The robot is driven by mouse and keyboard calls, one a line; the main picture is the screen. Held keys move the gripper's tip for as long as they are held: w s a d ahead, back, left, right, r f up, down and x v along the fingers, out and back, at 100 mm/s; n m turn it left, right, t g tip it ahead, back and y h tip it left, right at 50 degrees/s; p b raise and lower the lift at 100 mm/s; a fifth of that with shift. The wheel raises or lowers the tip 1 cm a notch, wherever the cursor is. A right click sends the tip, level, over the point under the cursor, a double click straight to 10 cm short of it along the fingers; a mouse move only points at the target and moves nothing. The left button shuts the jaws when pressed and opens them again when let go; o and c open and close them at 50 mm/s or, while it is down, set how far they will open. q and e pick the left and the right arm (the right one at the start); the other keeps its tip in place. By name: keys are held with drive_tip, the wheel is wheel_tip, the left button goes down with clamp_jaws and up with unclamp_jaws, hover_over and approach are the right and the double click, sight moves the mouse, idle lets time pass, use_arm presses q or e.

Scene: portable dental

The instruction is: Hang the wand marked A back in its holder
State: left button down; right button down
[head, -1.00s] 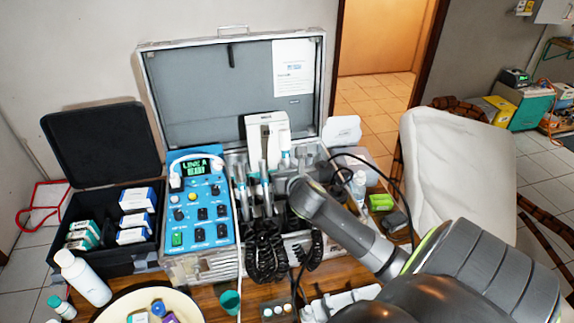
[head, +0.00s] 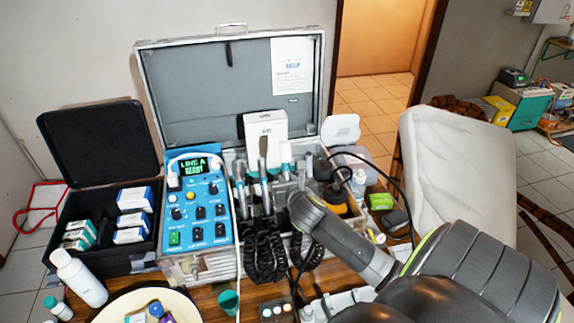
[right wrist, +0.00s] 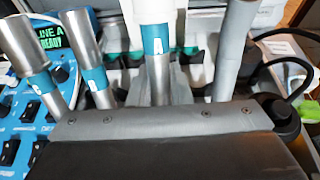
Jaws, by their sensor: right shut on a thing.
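My right gripper (head: 291,192) is low among the upright wands at the front of the open case; its fingers are hidden. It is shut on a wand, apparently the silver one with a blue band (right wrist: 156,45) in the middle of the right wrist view. That wand stands upright, and its mark is too small to read. The blue panel's display (head: 195,164) reads LINE A READY. My left gripper is out of view.
Coiled black hoses (head: 265,250) hang in front of the case. A white box (head: 264,128) stands behind the wands. Bottles (head: 358,185) and a green pack (head: 381,201) are on the right. A black box of cartons (head: 105,220) is on the left.

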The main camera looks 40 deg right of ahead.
drive_tip(key=shift+s+a+f+b, duration=0.1)
drive_tip(key=shift+s+f+b, duration=0.2)
drive_tip(key=shift+f, duration=0.4)
drive_tip(key=shift+s+a+f+b, duration=0.1)
drive_tip(key=shift+f+b, duration=0.25)
drive_tip(key=shift+f, duration=0.3)
drive_tip(key=c, duration=1.3)
unclamp_jaws()
drive_tip(key=shift+o, duration=0.2)
